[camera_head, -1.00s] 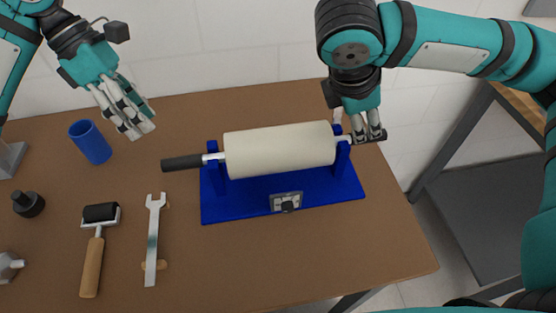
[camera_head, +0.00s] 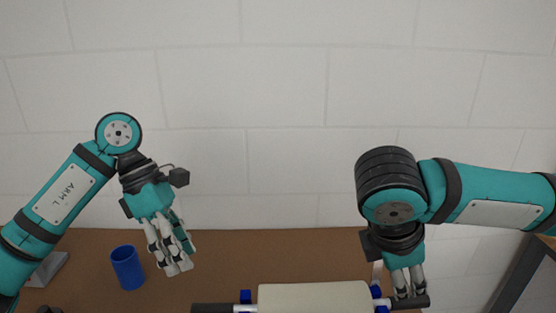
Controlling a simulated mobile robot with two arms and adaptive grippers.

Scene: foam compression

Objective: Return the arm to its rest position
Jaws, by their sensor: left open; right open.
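My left gripper (camera_head: 176,260) hangs in the air over the left part of the table, just right of the blue cup, fingers pointing down and empty. My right gripper (camera_head: 407,288) is at the right end of the cream foam roller (camera_head: 315,297), beside its dark right handle (camera_head: 412,302). Its fingers are open, and whether they touch the handle cannot be told. The roller lies across blue supports (camera_head: 376,292) at the bottom edge of the view. Its lower part and most of the stand are out of view.
The blue cup (camera_head: 127,268) stands on the brown table (camera_head: 222,255), left of my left gripper. A grey object (camera_head: 45,270) sits behind my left arm. A white block wall (camera_head: 285,110) rises behind the table, with clear space above.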

